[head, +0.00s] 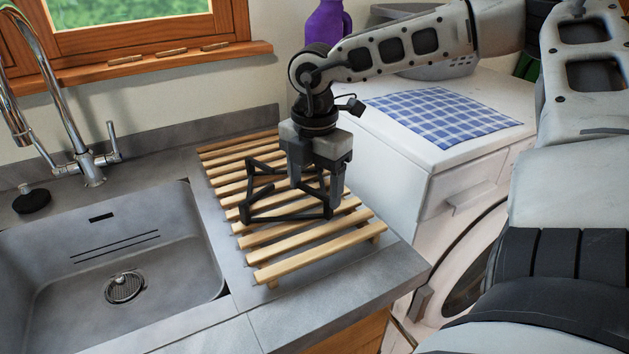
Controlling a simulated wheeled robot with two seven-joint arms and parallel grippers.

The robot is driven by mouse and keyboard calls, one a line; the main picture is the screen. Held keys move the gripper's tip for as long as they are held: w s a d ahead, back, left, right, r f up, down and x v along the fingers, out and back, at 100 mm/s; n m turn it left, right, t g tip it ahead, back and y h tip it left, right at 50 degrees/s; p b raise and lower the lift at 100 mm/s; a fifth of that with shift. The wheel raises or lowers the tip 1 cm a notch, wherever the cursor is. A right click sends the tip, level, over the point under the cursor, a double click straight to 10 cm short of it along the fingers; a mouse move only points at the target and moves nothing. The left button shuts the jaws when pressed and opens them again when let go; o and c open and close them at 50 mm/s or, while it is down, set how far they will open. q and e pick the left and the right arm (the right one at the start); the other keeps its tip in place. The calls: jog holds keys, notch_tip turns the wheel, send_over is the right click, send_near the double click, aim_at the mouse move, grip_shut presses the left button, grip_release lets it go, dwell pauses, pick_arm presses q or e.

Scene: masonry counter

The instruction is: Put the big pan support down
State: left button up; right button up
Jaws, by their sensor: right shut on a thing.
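The big pan support (283,214) is a black angular metal frame. It is at the wooden slatted rack (318,262) on the counter, and I cannot tell whether it rests on the slats or hangs just above them. My right gripper (312,200) points down over the rack and is shut on the right part of the support. The gripper hides some of the support's far right side. My left gripper is not in the view.
A grey sink (140,240) with a chrome tap (92,170) is on the left. A black plug (32,199) lies by it. On the right, a white washing machine (400,180) carries a blue checked cloth (443,116). A purple bottle (327,22) stands behind my arm.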

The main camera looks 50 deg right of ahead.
jog(key=shift+f, duration=0.1)
jog(key=o, duration=1.3)
notch_tip(320, 180, up, 12)
jog(key=shift+r, duration=0.15)
